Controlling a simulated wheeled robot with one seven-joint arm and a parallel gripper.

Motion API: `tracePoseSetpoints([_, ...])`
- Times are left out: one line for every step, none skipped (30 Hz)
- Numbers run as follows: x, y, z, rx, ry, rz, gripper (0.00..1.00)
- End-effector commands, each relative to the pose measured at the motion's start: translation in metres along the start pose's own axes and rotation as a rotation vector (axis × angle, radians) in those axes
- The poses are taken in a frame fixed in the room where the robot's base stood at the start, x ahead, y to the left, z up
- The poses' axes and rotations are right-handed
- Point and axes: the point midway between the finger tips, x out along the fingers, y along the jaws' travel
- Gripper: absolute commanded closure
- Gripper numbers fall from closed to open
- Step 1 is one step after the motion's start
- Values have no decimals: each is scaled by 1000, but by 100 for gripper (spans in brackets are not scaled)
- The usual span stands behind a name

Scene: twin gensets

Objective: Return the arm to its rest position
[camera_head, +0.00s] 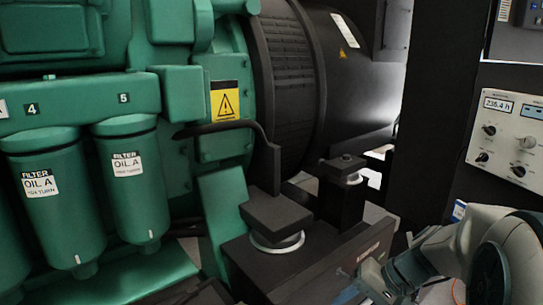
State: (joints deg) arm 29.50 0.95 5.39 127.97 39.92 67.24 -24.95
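My arm enters at the lower right, with pale rounded links and a dark joint. It reaches left and down in front of the genset's black base frame (300,268). My gripper (350,288) is at the bottom edge, right of centre, partly cut off. A small bluish part shows at its end. I cannot make out its fingers or whether it holds anything.
The green genset (90,85) fills the left, with oil filters (130,180) below. A black ribbed housing (300,75) is behind. Mount blocks (275,218) stand on the base frame near my arm. A control panel (512,130) with knobs is at right, above my arm.

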Motion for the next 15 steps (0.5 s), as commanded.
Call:
tracePoseSetpoints([-19,-20,17,-35,-4,66,58])
tracePoseSetpoints([-24,-25,25,-49,-4,104,58])
tracePoseSetpoints([-31,-31,35,-70,-1,153,58])
tracePoseSetpoints([-37,-35,42,-85,3,189,58])
tracePoseSetpoints([-43,-39,49,-102,9,225,58])
tracePoseSetpoints([-51,-44,58,-126,18,271,58])
tracePoseSetpoints([-58,-48,64,-146,28,304,58])
tracePoseSetpoints([-64,-52,71,-164,37,336,58])
tracePoseSetpoints([-73,-57,78,-189,54,376,58])
tracePoseSetpoints([-80,-61,83,-209,66,405,58])
tracePoseSetpoints([-87,-64,88,-230,81,433,58])
tracePoseSetpoints([-96,-68,94,-257,101,467,58])
tracePoseSetpoints([-103,-72,98,-275,117,490,58])
tracePoseSetpoints([-109,-74,101,-295,133,511,58])
tracePoseSetpoints([-116,-78,105,-318,152,534,58])
